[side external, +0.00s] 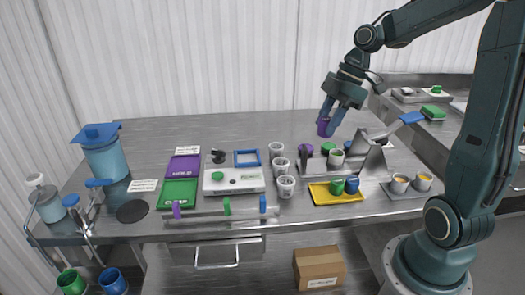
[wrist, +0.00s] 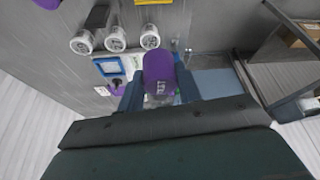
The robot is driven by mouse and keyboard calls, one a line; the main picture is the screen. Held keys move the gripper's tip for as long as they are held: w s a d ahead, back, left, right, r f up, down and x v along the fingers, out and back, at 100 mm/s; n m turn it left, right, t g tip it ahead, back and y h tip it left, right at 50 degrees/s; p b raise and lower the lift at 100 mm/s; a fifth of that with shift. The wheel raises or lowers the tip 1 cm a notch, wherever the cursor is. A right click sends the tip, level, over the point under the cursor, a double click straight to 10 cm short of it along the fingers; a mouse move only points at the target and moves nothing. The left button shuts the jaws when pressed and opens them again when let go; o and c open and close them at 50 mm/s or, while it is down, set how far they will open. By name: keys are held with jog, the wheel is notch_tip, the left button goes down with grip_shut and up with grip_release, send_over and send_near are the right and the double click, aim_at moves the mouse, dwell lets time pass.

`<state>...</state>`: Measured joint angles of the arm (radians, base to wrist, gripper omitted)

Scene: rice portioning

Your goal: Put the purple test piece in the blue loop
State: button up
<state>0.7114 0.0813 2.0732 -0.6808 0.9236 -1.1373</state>
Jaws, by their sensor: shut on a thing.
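The purple test piece (side external: 323,128) is a small cylinder with pale lettering, held up above the back right of the steel table. My gripper (side external: 331,117) is shut on it, with a blue finger on each side. In the wrist view the purple test piece (wrist: 158,70) fills the space between the fingers of my gripper (wrist: 160,90).
White cups (side external: 286,187) stand in a row between the loop and a metal rack (side external: 366,158). A yellow tray (side external: 322,196) holds green and blue cups. A white board with a green knob (side external: 232,189) lies in front of the loop. Purple (side external: 183,157) and green (side external: 163,193) trays lie left.

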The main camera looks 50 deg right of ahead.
jog(key=shift+w+a+f+m+t+h, duration=0.35)
jog(key=shift+w+a+f+m+h, duration=0.25)
jog(key=shift+w+a+f+m, duration=1.55)
jog(key=shift+w+a+f+m+t+h, duration=0.4)
jog(key=shift+w+a+f+m+h, duration=0.2)
jog(key=shift+w+a+f+m, duration=1.5)
jog(key=shift+w+a+f+m+t+h, duration=0.35)
jog(key=shift+w+a+f+m+h, duration=0.25)
jog(key=shift+w+a+f+m, duration=1.55)
jog(key=shift+w+d+f+n, duration=0.35)
jog(key=shift+d+f+n, duration=0.15)
jog(key=shift+f+n, duration=0.2)
